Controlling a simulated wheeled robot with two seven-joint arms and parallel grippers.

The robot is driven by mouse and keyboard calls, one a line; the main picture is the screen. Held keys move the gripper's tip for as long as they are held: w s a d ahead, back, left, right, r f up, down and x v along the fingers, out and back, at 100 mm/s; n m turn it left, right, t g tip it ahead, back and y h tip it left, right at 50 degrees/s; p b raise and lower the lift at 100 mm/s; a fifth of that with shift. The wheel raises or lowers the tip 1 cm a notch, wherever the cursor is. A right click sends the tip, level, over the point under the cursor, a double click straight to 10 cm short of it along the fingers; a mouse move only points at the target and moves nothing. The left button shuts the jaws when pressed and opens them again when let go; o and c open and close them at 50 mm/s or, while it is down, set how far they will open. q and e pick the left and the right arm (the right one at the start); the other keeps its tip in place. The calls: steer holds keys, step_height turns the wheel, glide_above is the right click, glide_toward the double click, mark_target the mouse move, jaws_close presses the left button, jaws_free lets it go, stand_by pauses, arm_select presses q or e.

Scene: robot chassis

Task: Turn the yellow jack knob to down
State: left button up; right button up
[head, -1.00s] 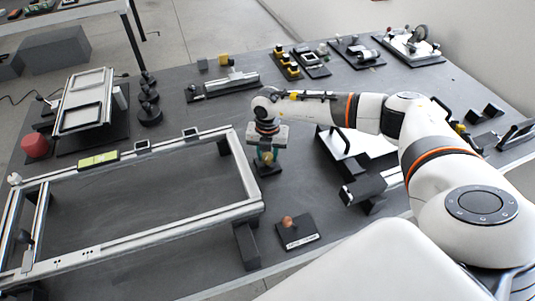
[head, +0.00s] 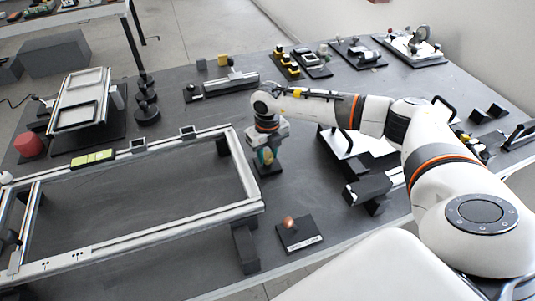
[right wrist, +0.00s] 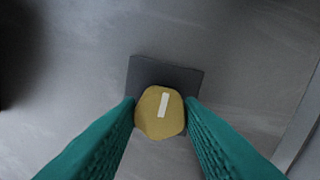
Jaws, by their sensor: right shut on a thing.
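The yellow jack knob (right wrist: 160,112) is faceted, with a white mark on its top that leans slightly right of upright in the right wrist view. It sits over a dark square base (right wrist: 186,76) on the table. My right gripper (right wrist: 160,116) has its green fingers on both sides of the knob and is shut on it. In the head view the right gripper (head: 267,155) points down at the knob, which is mostly hidden by the fingers; the dark base (head: 267,169) shows below. My left gripper is not in view.
A large metal frame (head: 130,240) lies to the left of the knob. A black plate with a copper-coloured knob (head: 290,222) is in front. A white panel with black handles (head: 357,150) stands to the right. Bare table surrounds the base.

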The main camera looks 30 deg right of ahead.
mark_target(268, 155)
steer(key=shift+r, duration=0.1)
stand_by(0.5)
steer(key=o, duration=1)
steer(key=shift+c, duration=0.2)
step_height(268, 155, up, 12)
steer(key=b, duration=0.2)
